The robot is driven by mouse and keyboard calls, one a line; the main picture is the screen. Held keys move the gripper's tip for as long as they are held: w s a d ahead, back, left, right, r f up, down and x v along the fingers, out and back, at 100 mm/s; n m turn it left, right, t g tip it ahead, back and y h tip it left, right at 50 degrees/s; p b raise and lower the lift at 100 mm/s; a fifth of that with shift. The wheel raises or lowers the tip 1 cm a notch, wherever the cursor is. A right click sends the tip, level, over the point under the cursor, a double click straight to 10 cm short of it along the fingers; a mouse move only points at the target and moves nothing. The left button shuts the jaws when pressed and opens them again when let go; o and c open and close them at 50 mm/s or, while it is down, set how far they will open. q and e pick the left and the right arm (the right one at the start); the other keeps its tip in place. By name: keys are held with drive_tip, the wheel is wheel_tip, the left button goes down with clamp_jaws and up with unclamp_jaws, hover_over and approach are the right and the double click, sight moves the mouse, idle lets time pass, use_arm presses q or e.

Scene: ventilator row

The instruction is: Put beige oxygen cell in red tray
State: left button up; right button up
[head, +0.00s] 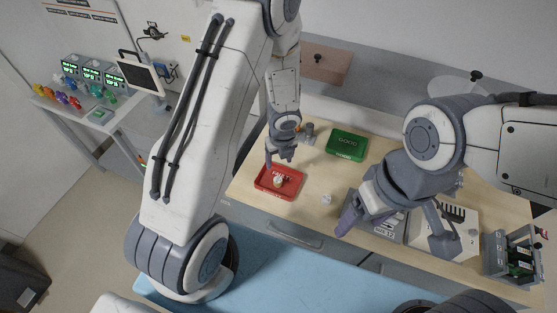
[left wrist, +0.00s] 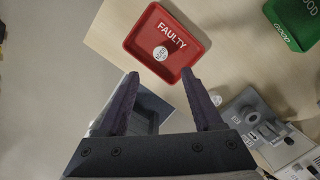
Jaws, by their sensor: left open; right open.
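The red tray (head: 262,183), marked FAULTY in the left wrist view (left wrist: 196,47), stands on the wooden bench. A small pale beige round cell (head: 279,181) lies inside it; it also shows in the left wrist view (left wrist: 160,53), beside the lettering. My left gripper (head: 280,160) is open and empty above the tray's far edge, apart from the cell. In the left wrist view its fingers (left wrist: 157,95) are spread below the tray. My right gripper (head: 395,236) is open over the front of the bench, around a grey device, and partly hides it.
A green tray (head: 347,145) marked GOOD stands behind. A small whitish piece (head: 327,199) sits on the bench right of the red tray. A grey device (head: 386,231) is under my right gripper. A grey bin (head: 497,257) with dark items stands at far right.

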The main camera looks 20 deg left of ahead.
use_arm(q)
drive_tip(key=s+d+r+n, duration=0.3)
drive_tip(key=d+r+n, duration=0.15)
drive_tip(key=r, duration=0.35)
drive_tip(key=s+d+r+n, duration=0.35)
drive_tip(key=r+n, duration=0.25)
drive_tip(key=r, duration=0.3)
drive_tip(key=s+d+r+n, duration=0.1)
drive_tip(key=s+r+n, duration=0.1)
drive_tip(key=s, duration=0.3)
drive_tip(key=s+d+r+n+g+h, duration=0.1)
drive_tip(key=s+d+r+n, duration=0.1)
drive_tip(key=s+r+n, duration=0.1)
drive_tip(key=s+d+r+n+h, duration=0.1)
drive_tip(key=s+d+r+n, duration=0.1)
drive_tip(key=s+n, duration=0.3)
drive_tip(key=s, duration=0.3)
drive_tip(key=shift+r, duration=0.25)
drive_tip(key=shift+s+d+f, duration=0.1)
wheel_tip(320, 180, down, 16)
drive_tip(key=b, duration=1.5)
drive_tip(key=shift+b, duration=0.35)
